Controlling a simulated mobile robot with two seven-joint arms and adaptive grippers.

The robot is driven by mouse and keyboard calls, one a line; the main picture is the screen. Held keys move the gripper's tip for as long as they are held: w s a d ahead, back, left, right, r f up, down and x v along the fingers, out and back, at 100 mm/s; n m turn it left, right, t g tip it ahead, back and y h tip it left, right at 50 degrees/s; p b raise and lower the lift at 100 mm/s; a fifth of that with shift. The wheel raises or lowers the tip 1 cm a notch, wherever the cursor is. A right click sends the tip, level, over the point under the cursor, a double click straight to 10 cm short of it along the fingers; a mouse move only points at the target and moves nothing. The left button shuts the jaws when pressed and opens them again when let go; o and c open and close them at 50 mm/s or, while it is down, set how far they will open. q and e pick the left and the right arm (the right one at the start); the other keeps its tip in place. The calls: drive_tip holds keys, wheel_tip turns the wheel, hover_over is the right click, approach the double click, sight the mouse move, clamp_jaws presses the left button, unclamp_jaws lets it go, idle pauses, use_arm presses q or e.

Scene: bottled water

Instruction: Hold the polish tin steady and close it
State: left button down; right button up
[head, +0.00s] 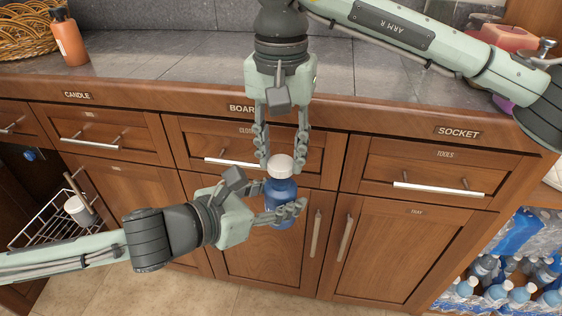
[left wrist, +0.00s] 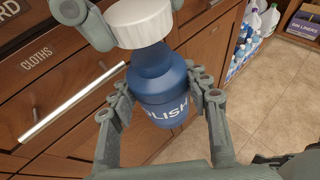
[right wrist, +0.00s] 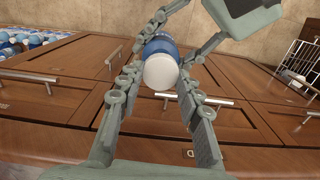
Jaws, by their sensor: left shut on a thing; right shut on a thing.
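The polish tin is a blue bottle (head: 281,190) with a white lid (head: 280,166), in front of the drawers. My left gripper (head: 281,206) is shut around its body from the left; the left wrist view shows the lettering on the blue body (left wrist: 163,92). My right gripper (head: 282,160) comes down from above, its fingers shut on either side of the white lid, which also shows in the right wrist view (right wrist: 161,72). The lid sits over the neck, in line with the body. I cannot tell how tightly it is seated.
The counter (head: 200,60) is behind, with an orange bottle (head: 69,40) and a wicker basket (head: 30,30) at its left. Wooden drawers and cupboards with metal handles are close behind the tin. A wire rack (head: 50,220) stands lower left, and water bottles (head: 500,275) are lower right.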

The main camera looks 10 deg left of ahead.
sight(278, 193)
drive_tip(key=shift+f, duration=0.9)
drive_tip(key=shift+f, duration=0.6)
